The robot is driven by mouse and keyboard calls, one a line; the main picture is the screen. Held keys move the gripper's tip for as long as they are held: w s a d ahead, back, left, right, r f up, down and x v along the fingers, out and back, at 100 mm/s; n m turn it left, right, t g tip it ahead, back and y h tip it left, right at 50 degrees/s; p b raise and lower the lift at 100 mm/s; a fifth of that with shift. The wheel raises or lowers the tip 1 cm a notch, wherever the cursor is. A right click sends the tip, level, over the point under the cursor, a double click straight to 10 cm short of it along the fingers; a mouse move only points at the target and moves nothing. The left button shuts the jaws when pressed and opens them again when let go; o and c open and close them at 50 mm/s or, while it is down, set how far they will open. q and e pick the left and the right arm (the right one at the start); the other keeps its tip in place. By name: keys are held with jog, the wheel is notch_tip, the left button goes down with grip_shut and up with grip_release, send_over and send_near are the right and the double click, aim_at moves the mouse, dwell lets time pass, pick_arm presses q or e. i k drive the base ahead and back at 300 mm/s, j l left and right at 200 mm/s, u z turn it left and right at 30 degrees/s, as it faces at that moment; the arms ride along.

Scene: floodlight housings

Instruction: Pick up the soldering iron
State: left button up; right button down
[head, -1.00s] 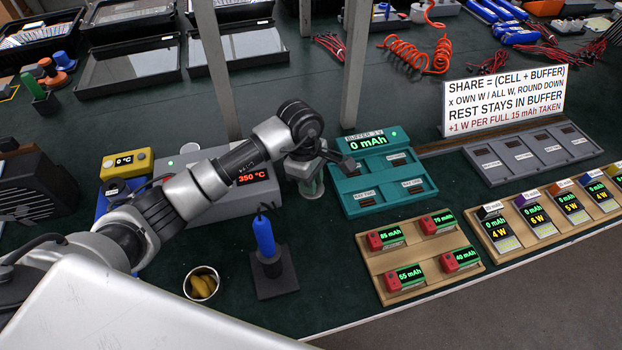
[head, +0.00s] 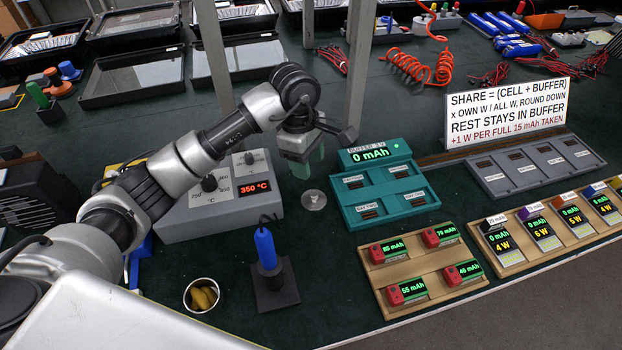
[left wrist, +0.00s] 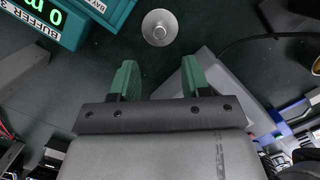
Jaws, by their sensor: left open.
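The soldering iron (head: 265,247) has a blue handle and stands upright in a dark square-based stand (head: 275,290) in the head view. A thin dark cable rises from its top. My left gripper (head: 303,168) is above and behind it, to the right, well apart from it. In the left wrist view, the green fingers of my left gripper (left wrist: 158,78) are spread with nothing between them. The iron cannot be made out in that view. My right gripper is not in view.
A grey station (head: 215,200) reading 350 °C stands behind the iron. A small metal disc (head: 313,200) lies below my left gripper. A cup (head: 201,295) with yellow filling is left of the iron. The teal buffer (head: 385,190) and a wooden cell tray (head: 425,270) stand to the right.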

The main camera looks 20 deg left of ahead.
aim_at(270, 263)
jog(key=u, duration=1.4)
jog(key=k, duration=0.5)
